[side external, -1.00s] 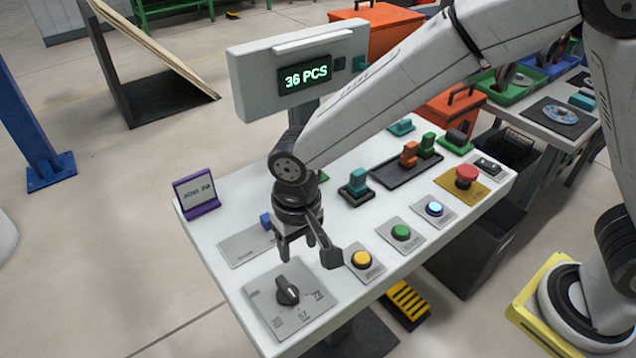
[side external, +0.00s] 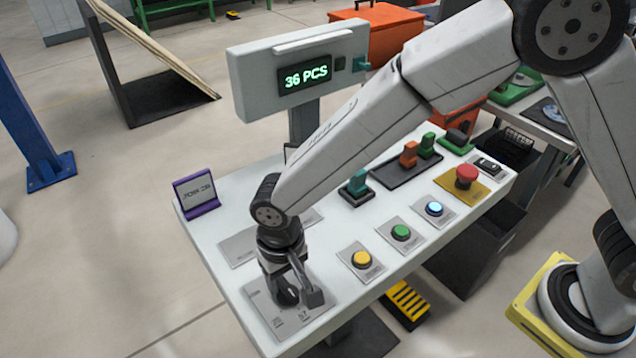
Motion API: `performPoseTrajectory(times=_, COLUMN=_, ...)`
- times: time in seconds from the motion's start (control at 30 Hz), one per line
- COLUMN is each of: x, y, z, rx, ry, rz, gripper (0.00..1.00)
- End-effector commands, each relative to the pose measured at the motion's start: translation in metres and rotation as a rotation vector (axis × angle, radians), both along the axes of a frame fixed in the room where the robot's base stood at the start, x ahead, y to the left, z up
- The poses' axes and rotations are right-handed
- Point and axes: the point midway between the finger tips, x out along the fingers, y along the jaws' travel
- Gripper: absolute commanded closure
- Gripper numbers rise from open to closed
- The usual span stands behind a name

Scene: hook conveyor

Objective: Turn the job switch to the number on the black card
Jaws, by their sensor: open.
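The job switch plate (side external: 262,308) lies at the near left end of the white table. Its black knob is mostly hidden by my gripper, and I cannot tell its setting. My gripper (side external: 292,298) points down over the knob with its jaws open; I cannot tell whether the fingers touch it.
Yellow (side external: 362,259), green (side external: 401,232) and blue-white (side external: 434,209) buttons line the front edge, then a red mushroom button (side external: 466,175). A display (side external: 306,77) reading 36 PCS stands behind. A teal-handled block (side external: 357,186) and a dark tray (side external: 390,176) sit mid-table.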

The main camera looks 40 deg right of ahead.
Motion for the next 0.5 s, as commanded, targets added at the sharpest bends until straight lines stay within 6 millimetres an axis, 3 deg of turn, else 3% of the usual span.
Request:
performPoseTrajectory(times=0.2, x=0.0, y=0.0, z=-0.022, rx=-0.001, ry=0.0, rz=0.0, gripper=0.41)
performPoseTrajectory(times=0.5, x=0.0, y=0.0, z=-0.029, rx=0.001, ry=-0.001, rz=0.0, gripper=0.41)
